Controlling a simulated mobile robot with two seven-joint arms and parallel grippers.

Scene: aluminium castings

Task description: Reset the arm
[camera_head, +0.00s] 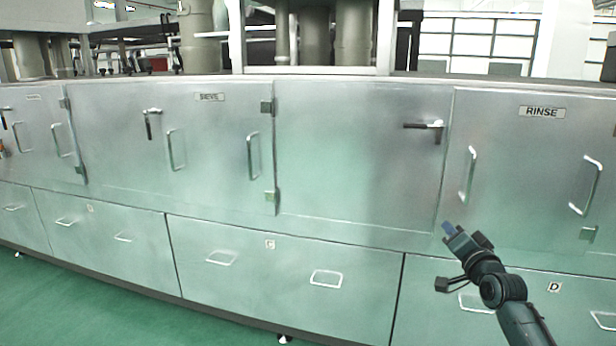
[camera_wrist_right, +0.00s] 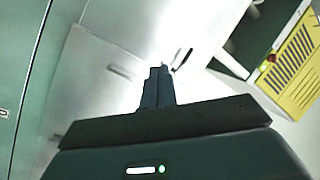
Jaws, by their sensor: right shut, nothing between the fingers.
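My right gripper (camera_head: 449,230) is at the lower right of the head view, in front of the steel cabinet bank and just below the lever handle (camera_head: 436,128) and the door handle (camera_head: 467,175) of the RINSE door (camera_head: 530,165). Its fingers are shut with nothing between them, and it appears clear of the cabinet. In the right wrist view the shut fingers (camera_wrist_right: 158,86) point up, toward pale metal panels. My left gripper is in neither view.
The SIEVE door (camera_head: 205,140) and a plain door (camera_head: 350,160) stand to the left. Drawers (camera_head: 285,280) with bar handles run below them, all closed. Green floor (camera_head: 70,310) is open at lower left. A yellow panel (camera_wrist_right: 295,70) shows in the wrist view.

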